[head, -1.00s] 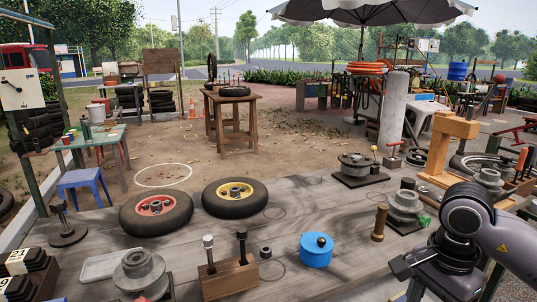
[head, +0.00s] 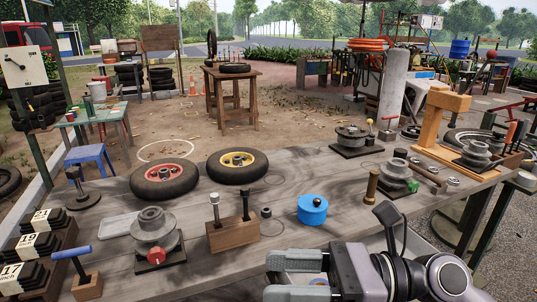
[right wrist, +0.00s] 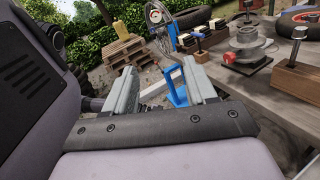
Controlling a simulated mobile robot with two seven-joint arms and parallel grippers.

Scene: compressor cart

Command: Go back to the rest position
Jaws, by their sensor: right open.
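My right gripper (head: 292,276) is at the front edge of the workbench, low in the middle of the head view, pointing left. Its two grey fingers are apart with nothing between them. In the right wrist view the same open fingers (right wrist: 160,92) show past the dark palm, with a blue stand (right wrist: 176,86) seen beyond the gap. My left gripper is in neither view.
The grey workbench (head: 330,180) holds a red-hubbed wheel (head: 163,174), a yellow-hubbed wheel (head: 237,160), a blue canister (head: 312,209) and a brass cylinder (head: 371,186). A wooden block with two upright tools (head: 233,235) stands left of my gripper.

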